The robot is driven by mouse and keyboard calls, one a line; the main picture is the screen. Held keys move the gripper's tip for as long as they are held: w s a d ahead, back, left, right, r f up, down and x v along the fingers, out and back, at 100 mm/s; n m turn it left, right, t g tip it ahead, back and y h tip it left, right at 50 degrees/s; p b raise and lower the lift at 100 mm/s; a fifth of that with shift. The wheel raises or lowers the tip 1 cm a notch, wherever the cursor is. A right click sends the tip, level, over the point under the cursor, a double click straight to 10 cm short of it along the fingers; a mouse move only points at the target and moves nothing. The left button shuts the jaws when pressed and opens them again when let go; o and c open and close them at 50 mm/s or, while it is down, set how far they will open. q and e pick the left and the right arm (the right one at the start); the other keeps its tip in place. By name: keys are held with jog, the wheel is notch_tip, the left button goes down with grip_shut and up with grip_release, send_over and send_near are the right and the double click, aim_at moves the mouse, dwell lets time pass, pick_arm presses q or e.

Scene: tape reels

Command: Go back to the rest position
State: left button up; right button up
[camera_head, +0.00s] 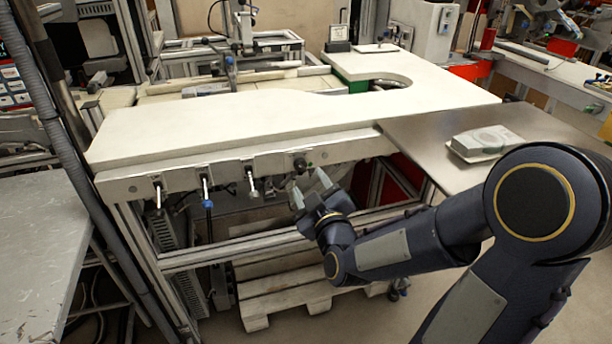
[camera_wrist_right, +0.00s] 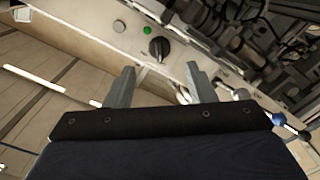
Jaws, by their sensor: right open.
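My right gripper (camera_head: 308,190) is in front of the right end of the table's front rail, below the white tabletop (camera_head: 240,115). In the right wrist view its two grey fingers (camera_wrist_right: 158,88) stand apart with nothing between them. A black rotary knob (camera_wrist_right: 158,47) and a small green button (camera_wrist_right: 147,30) on a pale panel lie just beyond the fingertips. The knob also shows at the right of the rail in the head view (camera_head: 299,164). My left gripper is in neither view.
Several levers hang from the front rail (camera_head: 140,187). A grey device (camera_head: 487,141) sits on the metal side table (camera_head: 420,132) at the right, near my right arm. A grey bench (camera_head: 35,250) stands at the left. A wooden pallet (camera_head: 290,298) lies on the floor under the table.

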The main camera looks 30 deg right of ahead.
jog(key=shift+v, duration=1)
jog(key=s+a+f+m+g+y, duration=0.2)
jog(key=s+a+g+y, duration=0.15)
jog(key=s, duration=0.35)
jog(key=s+a+f+m+g+y, duration=0.2)
jog(key=s+a+g, duration=0.15)
jog(key=s, duration=0.35)
jog(key=s+a+f+m+g+y, duration=0.2)
jog(key=s+g+y, duration=0.1)
jog(key=s+g, duration=0.3)
notch_tip(320, 180, up, 16)
jog(key=t+p, duration=0.1)
jog(key=p, duration=1.5)
jog(key=shift+s+a+r, duration=0.2)
jog(key=shift+s, duration=0.3)
